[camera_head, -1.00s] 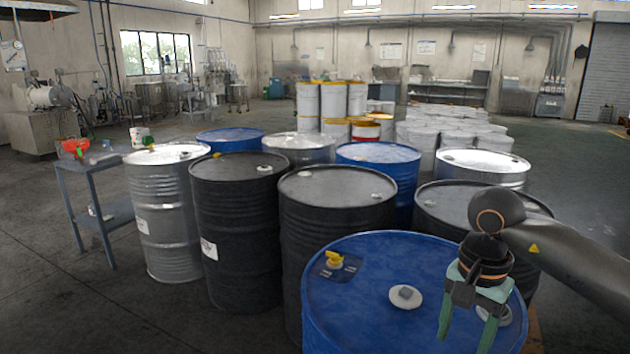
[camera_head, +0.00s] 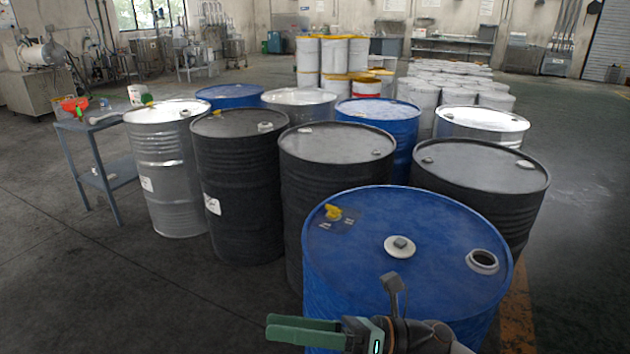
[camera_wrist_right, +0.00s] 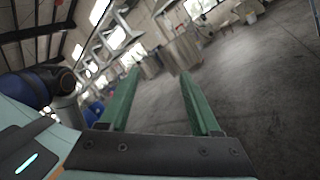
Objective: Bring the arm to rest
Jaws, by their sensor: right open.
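My right gripper (camera_head: 278,329) is at the bottom middle of the head view, in front of the nearest blue drum (camera_head: 385,228). Its green fingers point left and lie low beside the drum. In the right wrist view the two fingers (camera_wrist_right: 160,75) stand apart with nothing between them, so it is open and empty. My left gripper is not in view.
Black drums (camera_head: 337,141) and a silver drum (camera_head: 165,175) stand close behind and left of the blue one. A grey side table (camera_head: 88,123) with a red funnel (camera_head: 74,107) stands at the left. The floor at lower left (camera_head: 110,290) is clear.

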